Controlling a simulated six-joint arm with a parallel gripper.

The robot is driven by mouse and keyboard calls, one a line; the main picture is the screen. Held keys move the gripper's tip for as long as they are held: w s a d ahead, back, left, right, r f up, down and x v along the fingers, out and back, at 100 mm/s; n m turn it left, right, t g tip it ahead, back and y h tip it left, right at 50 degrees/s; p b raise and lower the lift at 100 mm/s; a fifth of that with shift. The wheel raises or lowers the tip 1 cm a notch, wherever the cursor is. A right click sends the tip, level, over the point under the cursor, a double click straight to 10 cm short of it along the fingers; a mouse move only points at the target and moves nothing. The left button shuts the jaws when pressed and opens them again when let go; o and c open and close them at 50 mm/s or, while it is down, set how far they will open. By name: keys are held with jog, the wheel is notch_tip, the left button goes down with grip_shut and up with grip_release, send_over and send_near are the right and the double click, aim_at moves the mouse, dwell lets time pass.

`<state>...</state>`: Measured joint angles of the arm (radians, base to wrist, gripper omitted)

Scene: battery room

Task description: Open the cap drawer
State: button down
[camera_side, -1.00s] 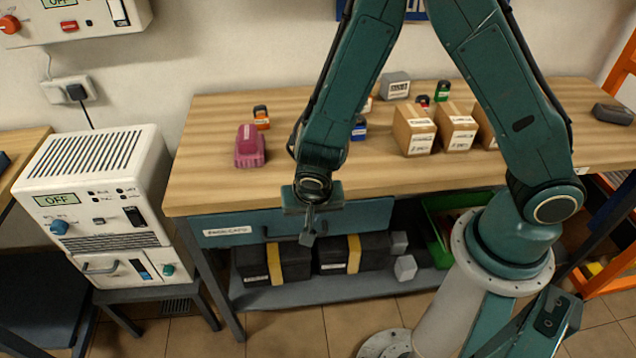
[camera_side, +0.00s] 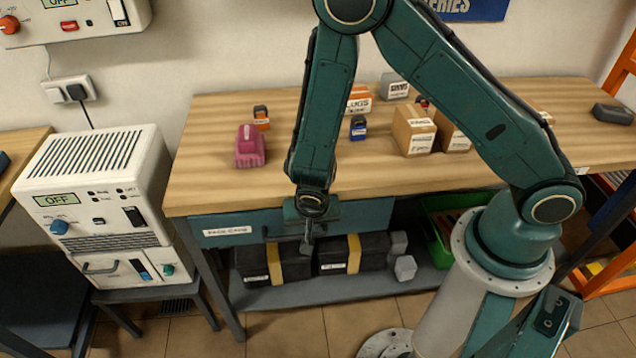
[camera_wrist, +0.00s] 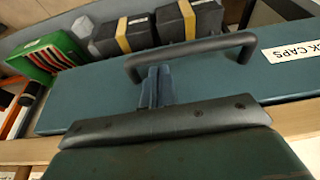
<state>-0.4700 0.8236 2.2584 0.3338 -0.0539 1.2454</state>
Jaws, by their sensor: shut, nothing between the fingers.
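The cap drawer (camera_side: 236,231) is a teal front under the wooden bench top, with a white label at its left end. In the wrist view the teal drawer front (camera_wrist: 225,87) carries a label ending in "CK CAPS" and a dark bar handle (camera_wrist: 190,48). My gripper (camera_side: 306,246) is in front of the drawer, pointing down, with its fingers together. In the wrist view my gripper (camera_wrist: 156,80) has its fingertips close to the left part of the handle; I cannot tell whether they touch it. The side view shows the drawer flush under the bench, its handle mostly hidden by my gripper.
Black cases with yellow bands (camera_side: 352,254) and grey blocks (camera_side: 404,268) sit on the shelf below. A green bin (camera_side: 436,243) stands at right. The wooden bench top (camera_side: 330,170) holds a magenta object (camera_side: 249,147) and boxes (camera_side: 413,131). A white cabinet (camera_side: 95,190) stands left.

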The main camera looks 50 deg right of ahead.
jog(key=s+a, duration=1.2)
jog(key=shift+s+a, duration=0.3)
jog(key=shift+r, duration=0.1)
dwell(0.6)
jog(key=v, duration=0.7)
jog(key=shift+r, duration=0.15)
jog(key=c, duration=1.5)
grip_release()
jog(key=shift+o, duration=0.2)
jog(key=n, duration=0.2)
jog(key=a+r+n, duration=0.1)
jog(key=shift+w+r+n, duration=0.15)
jog(key=shift+w+n, duration=0.05)
jog(key=shift+n, duration=0.2)
notch_tip(320, 180, up, 5)
jog(key=w+a+n+g+y, duration=0.1)
jog(key=a+n, duration=0.2)
jog(key=n, duration=1.1)
jog(key=shift+w, duration=0.25)
